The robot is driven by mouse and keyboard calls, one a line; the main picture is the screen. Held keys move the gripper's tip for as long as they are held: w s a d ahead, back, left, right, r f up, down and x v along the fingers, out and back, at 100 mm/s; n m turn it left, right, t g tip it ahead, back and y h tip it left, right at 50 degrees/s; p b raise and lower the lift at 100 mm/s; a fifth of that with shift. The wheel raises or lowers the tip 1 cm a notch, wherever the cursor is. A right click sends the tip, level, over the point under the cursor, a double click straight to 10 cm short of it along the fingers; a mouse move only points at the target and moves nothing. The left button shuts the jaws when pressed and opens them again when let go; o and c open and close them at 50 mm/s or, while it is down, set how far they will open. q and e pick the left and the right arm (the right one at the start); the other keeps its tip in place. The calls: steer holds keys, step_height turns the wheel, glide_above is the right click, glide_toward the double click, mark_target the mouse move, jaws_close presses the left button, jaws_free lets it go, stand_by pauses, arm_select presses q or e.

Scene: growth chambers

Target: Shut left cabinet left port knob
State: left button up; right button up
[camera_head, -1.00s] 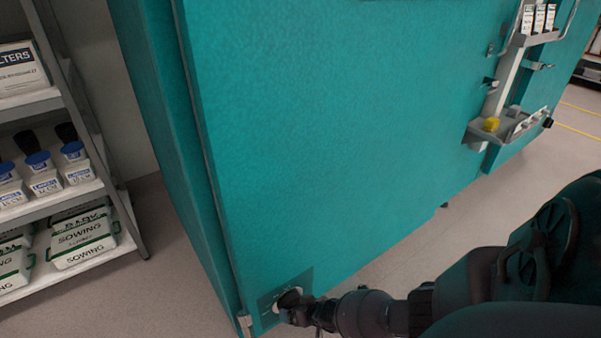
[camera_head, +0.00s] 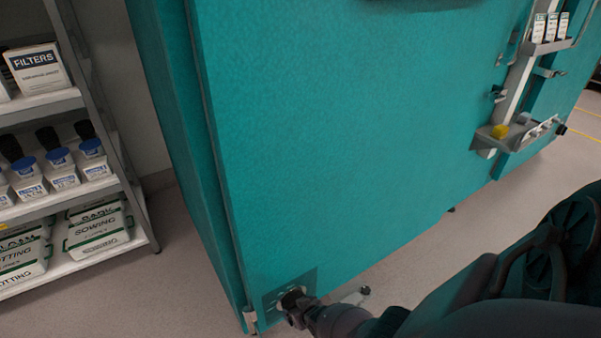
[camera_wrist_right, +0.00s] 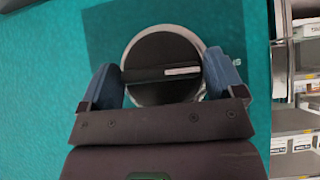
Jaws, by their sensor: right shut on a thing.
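The left port knob (camera_head: 292,298) sits low on the left part of the teal cabinet (camera_head: 320,130), on a darker plate (camera_head: 307,280). In the right wrist view the knob (camera_wrist_right: 160,52) is a round black dial in a pale ring, with a raised grip bar across it and a white mark toward the right of the bar. My right gripper (camera_head: 300,312) is at the knob; in the wrist view its blue fingers (camera_wrist_right: 165,78) lie on either side of the dial, shut on it. The gripper partly covers the knob in the head view. My left gripper is not in view.
A shelf rack (camera_head: 110,150) with labelled boxes and blue-capped bottles stands at the left. A grey tray holder (camera_head: 505,135) with a yellow item is on the cabinet's right side. Floor is clear between rack and cabinet.

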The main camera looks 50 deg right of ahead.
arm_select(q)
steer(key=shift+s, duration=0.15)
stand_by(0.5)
arm_select(e)
steer(key=o, duration=0.7)
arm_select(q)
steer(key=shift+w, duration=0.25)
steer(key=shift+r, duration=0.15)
arm_select(e)
steer(key=shift+r+p, duration=0.3)
arm_select(q)
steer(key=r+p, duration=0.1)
steer(key=p, duration=0.2)
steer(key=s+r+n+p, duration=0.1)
steer(key=p, duration=0.2)
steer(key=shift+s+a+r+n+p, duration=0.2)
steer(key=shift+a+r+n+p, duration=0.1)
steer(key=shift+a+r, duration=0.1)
arm_select(e)
steer(key=v, duration=1)
steer(key=shift+s+a+f, duration=0.1)
steer(key=shift+s+a, duration=0.1)
steer(key=shift+s, duration=0.05)
